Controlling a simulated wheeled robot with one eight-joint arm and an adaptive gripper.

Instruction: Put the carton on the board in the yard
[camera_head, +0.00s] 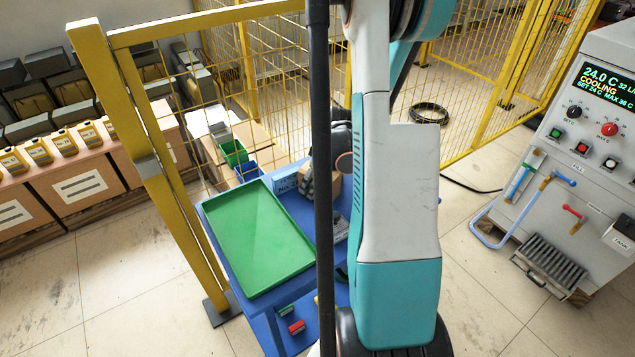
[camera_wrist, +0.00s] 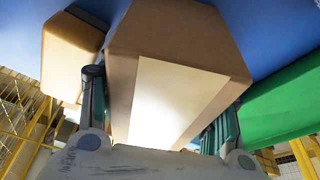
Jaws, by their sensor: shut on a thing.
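The carton (camera_wrist: 195,45) is a brown cardboard box with a large pale label, filling the middle of the wrist view. My gripper (camera_wrist: 163,100) is shut on it, with one dark finger along each side. In the head view a small part of a brown box (camera_head: 336,188) shows over the blue table, mostly hidden by my arm and a dark pole. I cannot tell from these views whether the carton touches the table. I cannot make out with certainty which thing is the board.
A green tray (camera_head: 258,240) lies on the blue table (camera_head: 262,322). A second brown item (camera_wrist: 72,45) is close beside the carton. A yellow mesh fence (camera_head: 175,200) stands at the left and behind.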

